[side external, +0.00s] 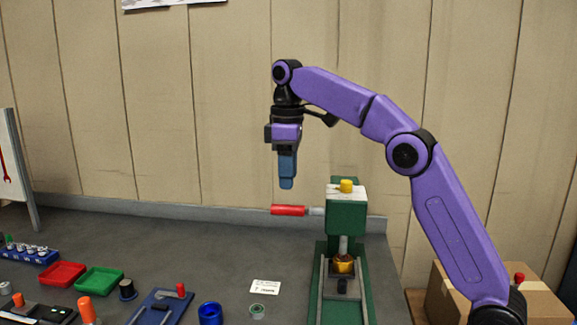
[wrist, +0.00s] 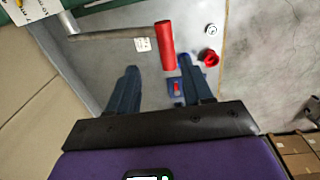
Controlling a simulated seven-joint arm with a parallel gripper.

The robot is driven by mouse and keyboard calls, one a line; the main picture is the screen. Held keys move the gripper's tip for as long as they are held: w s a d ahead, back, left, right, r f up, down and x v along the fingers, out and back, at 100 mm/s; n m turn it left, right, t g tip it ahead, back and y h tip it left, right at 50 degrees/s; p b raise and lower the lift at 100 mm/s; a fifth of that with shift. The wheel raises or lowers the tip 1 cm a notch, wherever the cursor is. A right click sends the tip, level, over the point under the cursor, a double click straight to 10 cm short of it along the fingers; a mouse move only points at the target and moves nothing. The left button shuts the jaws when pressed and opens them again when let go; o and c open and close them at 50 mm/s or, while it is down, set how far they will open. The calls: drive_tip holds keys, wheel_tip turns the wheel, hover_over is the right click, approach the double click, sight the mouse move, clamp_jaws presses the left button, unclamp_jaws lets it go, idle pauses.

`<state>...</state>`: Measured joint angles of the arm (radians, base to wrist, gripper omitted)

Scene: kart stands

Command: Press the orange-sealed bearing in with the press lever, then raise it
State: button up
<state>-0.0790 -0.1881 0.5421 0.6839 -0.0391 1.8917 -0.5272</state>
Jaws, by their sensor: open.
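The green press (side external: 346,215) stands right of centre in the side view. Its lever ends in a red handle (side external: 288,210) that points left and lies about level. An orange-gold part (side external: 343,264), which looks like the orange-sealed bearing, sits under the ram; whether it is seated I cannot tell. My gripper (side external: 287,186) points down above the red handle, apart from it. In the wrist view the red handle (wrist: 166,45) shows between the two open blue fingers (wrist: 158,64), with the grey lever rod (wrist: 105,34) running left. The bearing is not visible there.
A white card (side external: 265,287) and a small ring (side external: 257,310) lie left of the press. A blue cup (side external: 209,314), a blue board (side external: 160,308), and green (side external: 99,280) and red (side external: 62,274) trays are farther left. The space around the handle is clear.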

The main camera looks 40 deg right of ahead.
drive_tip(key=shift+r, duration=0.55)
drive_tip(key=shift+s, duration=0.1)
drive_tip(key=shift+s+a+f, duration=0.15)
drive_tip(key=shift+s+a, duration=0.1)
drive_tip(key=shift+a, duration=0.05)
drive_tip(key=s+a+f+n, duration=0.15)
drive_tip(key=s+f, duration=0.25)
drive_tip(key=s, duration=0.5)
drive_tip(key=s+a+f+n, duration=0.1)
drive_tip(key=s+a+f, duration=0.1)
drive_tip(key=s+f, duration=0.45)
drive_tip(key=s+d+f, duration=0.3)
drive_tip(key=s, duration=0.4)
drive_tip(key=s+d+f, duration=0.4)
drive_tip(key=s, duration=0.3)
drive_tip(key=s+d+f+n, duration=0.1)
drive_tip(key=s+d+f, duration=0.2)
drive_tip(key=s, duration=0.4)
drive_tip(key=shift+s+d+f+y, duration=0.15)
drive_tip(key=shift+s+f+y, duration=0.15)
drive_tip(key=shift+s+y, duration=0.1)
